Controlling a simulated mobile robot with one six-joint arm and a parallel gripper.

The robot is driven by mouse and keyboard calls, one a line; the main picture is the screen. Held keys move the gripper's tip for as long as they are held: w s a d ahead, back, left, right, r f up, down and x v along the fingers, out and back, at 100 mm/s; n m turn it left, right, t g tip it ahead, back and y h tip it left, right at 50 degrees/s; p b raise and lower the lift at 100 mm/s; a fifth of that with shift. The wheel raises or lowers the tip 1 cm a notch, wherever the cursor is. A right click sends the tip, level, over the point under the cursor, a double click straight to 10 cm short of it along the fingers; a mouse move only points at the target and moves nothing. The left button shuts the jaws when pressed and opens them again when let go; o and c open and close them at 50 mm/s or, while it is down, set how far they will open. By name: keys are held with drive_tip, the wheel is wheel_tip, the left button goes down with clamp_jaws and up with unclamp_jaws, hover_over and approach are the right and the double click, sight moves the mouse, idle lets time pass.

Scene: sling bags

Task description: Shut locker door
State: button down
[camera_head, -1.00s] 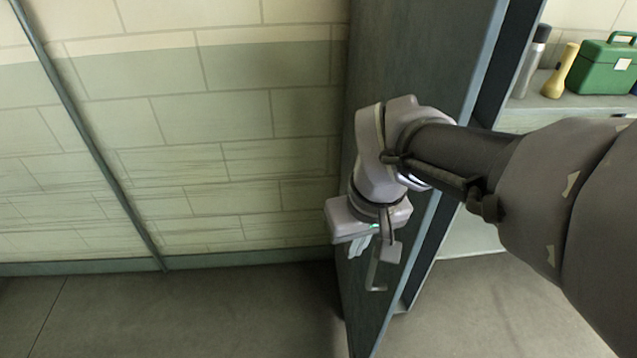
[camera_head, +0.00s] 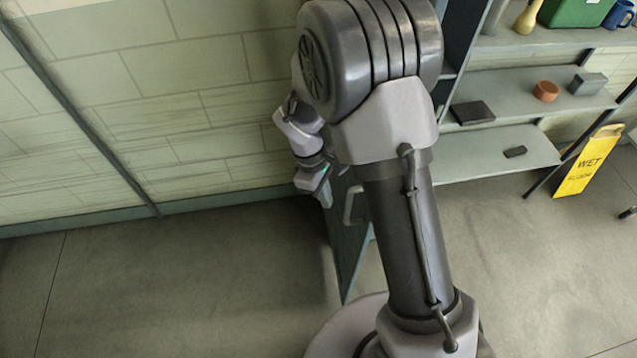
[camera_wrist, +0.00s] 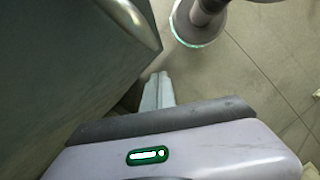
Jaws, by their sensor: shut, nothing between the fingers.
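The locker door (camera_head: 345,250) is a blue-grey metal panel standing upright at the middle of the head view, seen nearly edge-on and angled out from the wall side. Its pale bar handle (camera_head: 350,206) shows just right of my gripper. My arm hides most of the door's upper part. My gripper (camera_head: 326,201) is shut and empty, pointing down on the left side of the door. In the wrist view my closed fingers (camera_wrist: 158,92) are close to the corner of a dark metal panel (camera_wrist: 75,60), apparently the door. I cannot tell whether they touch.
Shelves (camera_head: 515,150) stand at the right, holding a green box (camera_head: 575,12), an orange pot (camera_head: 546,90) and small items. A yellow wet-floor sign (camera_head: 588,160) stands further right. A tiled wall (camera_head: 180,110) fills the left. The floor (camera_head: 190,285) at the lower left is clear.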

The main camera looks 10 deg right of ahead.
drive_tip(key=s+d, duration=0.1)
drive_tip(key=d, duration=0.1)
drive_tip(key=shift+s+d+r, duration=0.15)
drive_tip(key=shift+s+d, duration=0.15)
drive_tip(key=shift+s, duration=0.1)
